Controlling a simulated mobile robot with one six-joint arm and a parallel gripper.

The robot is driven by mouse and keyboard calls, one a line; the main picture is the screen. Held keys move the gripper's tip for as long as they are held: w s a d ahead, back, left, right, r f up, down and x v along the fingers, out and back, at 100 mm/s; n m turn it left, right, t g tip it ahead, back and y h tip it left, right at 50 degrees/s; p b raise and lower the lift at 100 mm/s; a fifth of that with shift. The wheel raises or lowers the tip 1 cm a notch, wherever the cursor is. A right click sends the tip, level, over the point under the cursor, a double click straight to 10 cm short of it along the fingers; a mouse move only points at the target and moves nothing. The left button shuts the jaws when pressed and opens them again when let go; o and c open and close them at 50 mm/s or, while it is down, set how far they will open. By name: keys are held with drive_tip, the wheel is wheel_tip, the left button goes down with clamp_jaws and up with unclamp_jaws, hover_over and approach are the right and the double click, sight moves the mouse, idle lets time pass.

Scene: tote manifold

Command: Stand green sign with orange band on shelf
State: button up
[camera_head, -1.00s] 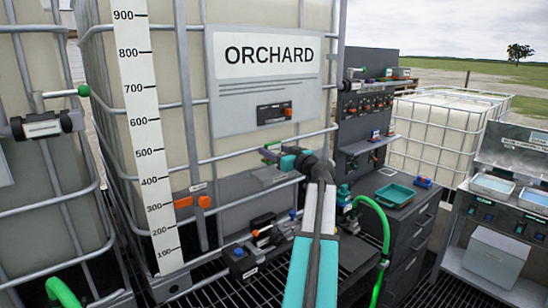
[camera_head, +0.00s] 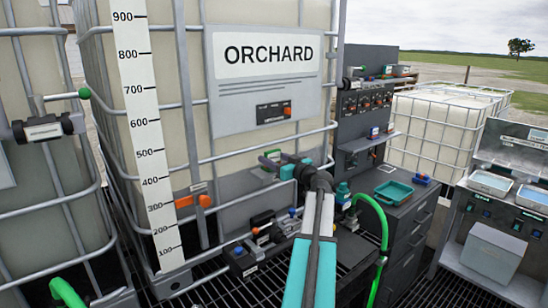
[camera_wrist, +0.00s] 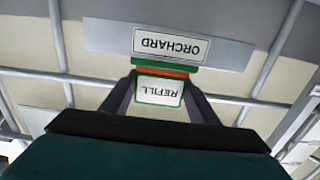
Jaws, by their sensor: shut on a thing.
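My gripper (camera_head: 270,163) is in front of the large tank's lower middle in the head view. It is shut on the green sign (camera_wrist: 160,91), which shows between both fingers in the wrist view. The sign has a white face reading REFILL, upside down in that view, with an orange band (camera_wrist: 165,72) along one edge. In the head view only a small green part of the sign (camera_head: 262,173) shows. A grey strip labelled ORCHARD (camera_wrist: 207,50) lies just beyond the sign; I cannot tell whether they touch, or whether the strip is the shelf's edge.
The caged tank carries a big ORCHARD placard (camera_head: 267,100) and a white scale (camera_head: 145,140). Cage bars run close to my gripper. A dark cabinet (camera_head: 405,230) with a teal tray (camera_head: 394,193) and a green hose (camera_head: 381,230) stand to the right.

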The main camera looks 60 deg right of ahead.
drive_tip(key=shift+f+b, duration=0.15)
drive_tip(key=shift+b, duration=0.15)
drive_tip(key=o, duration=1)
drive_tip(key=shift+o, duration=0.2)
drive_tip(key=shift+r+p, duration=0.25)
drive_tip(key=shift+p, duration=0.15)
drive_tip(key=b+v, duration=0.5)
drive_tip(key=v, duration=0.7)
